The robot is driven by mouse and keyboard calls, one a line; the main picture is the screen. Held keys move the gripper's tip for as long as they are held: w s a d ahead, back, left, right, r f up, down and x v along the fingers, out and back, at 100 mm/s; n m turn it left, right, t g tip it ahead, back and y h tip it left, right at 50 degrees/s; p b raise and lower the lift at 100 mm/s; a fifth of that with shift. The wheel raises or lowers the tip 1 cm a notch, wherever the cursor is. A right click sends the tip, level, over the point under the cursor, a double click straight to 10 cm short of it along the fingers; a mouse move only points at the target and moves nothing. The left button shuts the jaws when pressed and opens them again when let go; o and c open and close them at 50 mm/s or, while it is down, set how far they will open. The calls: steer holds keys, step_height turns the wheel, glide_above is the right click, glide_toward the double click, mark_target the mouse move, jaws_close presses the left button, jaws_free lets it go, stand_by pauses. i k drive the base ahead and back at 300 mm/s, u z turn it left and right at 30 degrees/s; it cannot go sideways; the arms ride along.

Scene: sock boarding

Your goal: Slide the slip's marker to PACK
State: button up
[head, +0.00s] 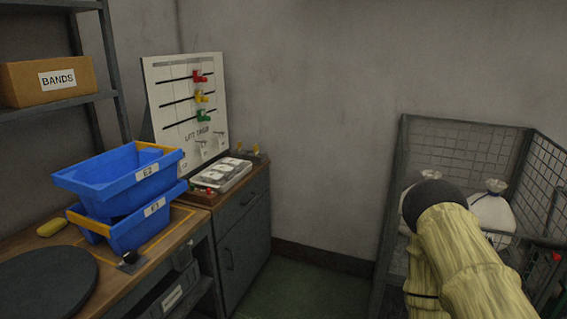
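A white board (161,83) leans upright against the wall, standing at the back of the bench and cabinet. It has several dark horizontal slots. A red marker (200,76), a yellow marker (202,96) and a green marker (203,115) sit one above another near the board's right side. The small lettering is too small to read surely, and I cannot make out the word PACK or which marker belongs to the slip. No slip can be told for sure. My arm shows at the lower right in a yellowish sleeve, but my gripper is not in view.
Two stacked blue bins (95,181) stand on the wooden bench (157,247), left of the board. A tray (221,176) with pale items sits on the grey cabinet (243,232). A wire cage (465,147) holding white sacks (491,211) stands at right. Green floor lies between.

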mark_target(197, 77)
steer(key=i, duration=2.8)
steer(key=u, duration=1.75)
